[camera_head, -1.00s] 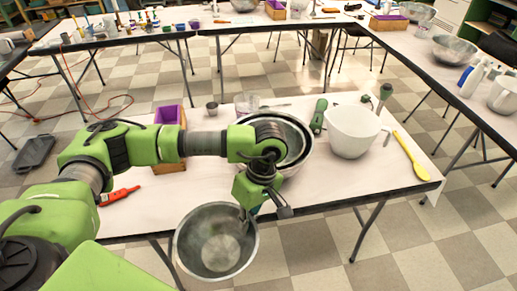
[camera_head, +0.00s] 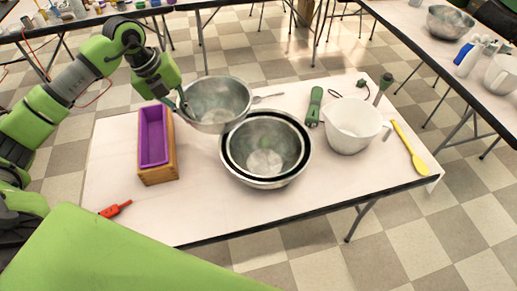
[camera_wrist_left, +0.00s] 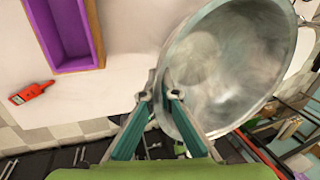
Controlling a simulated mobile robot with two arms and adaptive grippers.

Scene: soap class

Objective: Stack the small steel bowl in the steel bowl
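The small steel bowl (camera_head: 218,103) is held by its left rim in my left gripper (camera_head: 181,103), slightly tilted, behind and left of the steel bowl. Its near edge overlaps the steel bowl's far rim in the head view; the exact gap cannot be told. The steel bowl (camera_head: 235,178) stands upright on the table, with a dark band and a steel inner surface inside its rim. In the left wrist view, the small bowl (camera_wrist_left: 235,65) fills the right half, its rim between the fingertips (camera_wrist_left: 159,97). My right gripper is not in view.
A wooden box with a purple lining (camera_head: 153,137) stands left on the table (camera_head: 205,215). A red tool (camera_head: 115,209) lies at front left. The front middle is clear.

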